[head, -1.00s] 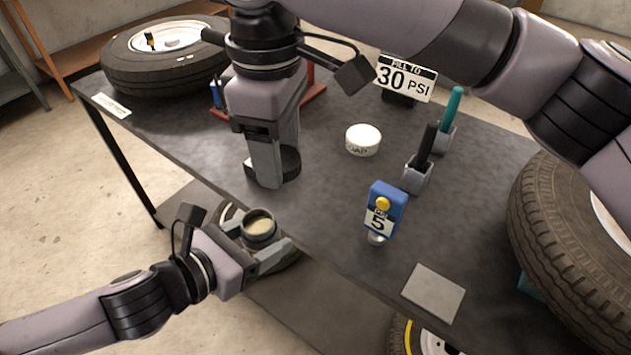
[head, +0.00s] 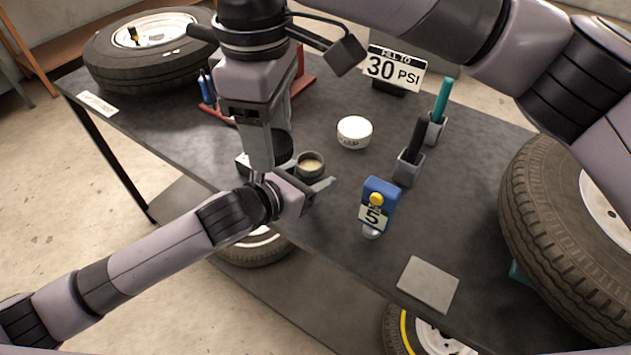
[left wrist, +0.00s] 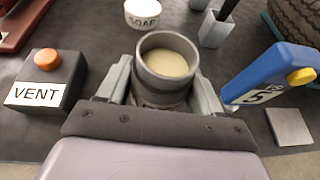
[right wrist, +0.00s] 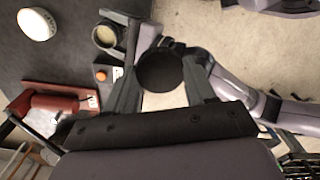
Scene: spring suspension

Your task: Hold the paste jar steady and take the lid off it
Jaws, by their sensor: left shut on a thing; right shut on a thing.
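The paste jar (head: 311,165) is a dark grey open-topped pot with cream paste inside. My left gripper (head: 304,178) is shut around its sides and holds it upright over the table's near left edge. In the left wrist view the jar (left wrist: 167,62) sits between both fingers. The black round lid (head: 284,146) is off the jar. My right gripper (head: 266,158), pointing down, is shut on the lid, just left of the jar. In the right wrist view the lid (right wrist: 160,71) is between the fingers, apart from the jar (right wrist: 105,36). Part of the lid is hidden in the head view.
A white soap tin (head: 354,132), pen holders (head: 408,168), a blue gauge (head: 379,205) and a grey pad (head: 428,284) stand or lie to the right. A VENT box (left wrist: 48,82) is close to the left. Tyres (head: 150,55) are at both ends.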

